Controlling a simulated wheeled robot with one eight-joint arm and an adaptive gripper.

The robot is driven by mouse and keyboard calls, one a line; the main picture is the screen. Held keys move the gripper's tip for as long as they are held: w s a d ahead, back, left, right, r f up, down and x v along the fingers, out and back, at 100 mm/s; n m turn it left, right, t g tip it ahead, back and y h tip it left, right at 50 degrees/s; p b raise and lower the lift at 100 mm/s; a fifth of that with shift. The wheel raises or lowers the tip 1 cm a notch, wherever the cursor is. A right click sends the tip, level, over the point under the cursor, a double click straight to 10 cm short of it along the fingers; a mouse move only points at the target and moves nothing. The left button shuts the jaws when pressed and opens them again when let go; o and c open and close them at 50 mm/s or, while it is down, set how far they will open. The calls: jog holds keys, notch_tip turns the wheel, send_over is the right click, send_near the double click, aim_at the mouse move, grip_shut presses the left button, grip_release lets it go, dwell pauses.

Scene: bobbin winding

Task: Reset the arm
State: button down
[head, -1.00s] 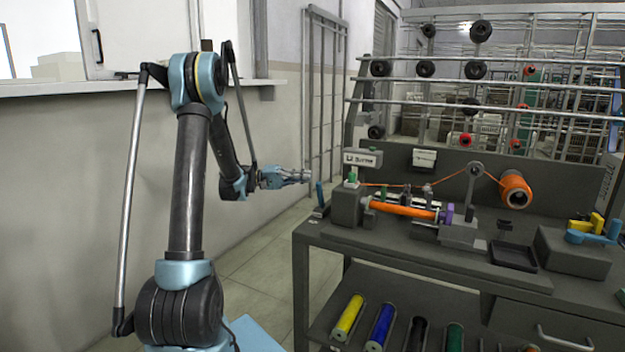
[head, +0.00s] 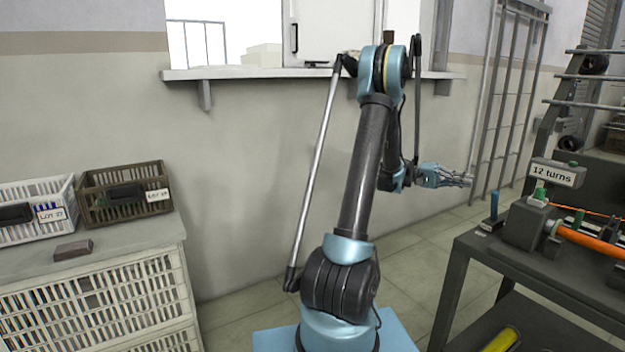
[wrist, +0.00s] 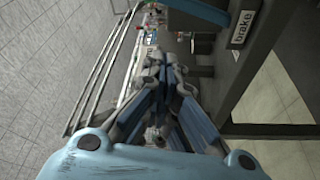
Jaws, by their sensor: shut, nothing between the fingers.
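My arm stands in the middle of the head view, raised and bent at its upper joint. My gripper (head: 468,180) points right, near the left end of the winding bench (head: 470,240), apart from it and holding nothing. In the wrist view my gripper (wrist: 160,72) reaches away from the camera with its fingers shut. The winding machine (head: 525,223) on the bench carries an orange bobbin (head: 590,243) and a "12 turns" sign (head: 557,173). The bobbin's right part is cut off by the picture edge.
At the left, a white crate (head: 38,190) and a brown crate (head: 125,180) stand on a grey-topped cabinet (head: 150,235), with a small dark block (head: 73,250) in front. Floor (head: 420,255) shows between arm and bench.

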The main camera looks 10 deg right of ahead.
jog(key=a+f+n+t+y, duration=0.15)
jog(key=a+n+t, duration=0.8)
jog(key=a, duration=1.35)
jog(key=s+a+f+n+t+y, duration=0.1)
jog(key=s+a+f+t+y, duration=0.1)
jog(key=a, duration=0.8)
jog(key=s+a+f+n+t+y, duration=0.2)
jog(key=a+f, duration=0.4)
jog(key=a, duration=0.4)
jog(key=s+a+f+n+t+y, duration=0.1)
jog(key=s+a+f+t+y, duration=0.3)
jog(key=a, duration=0.6)
jog(key=shift+s+a+f+y, duration=0.15)
jog(key=shift+s+f+y, duration=0.05)
jog(key=shift+s+y, duration=0.85)
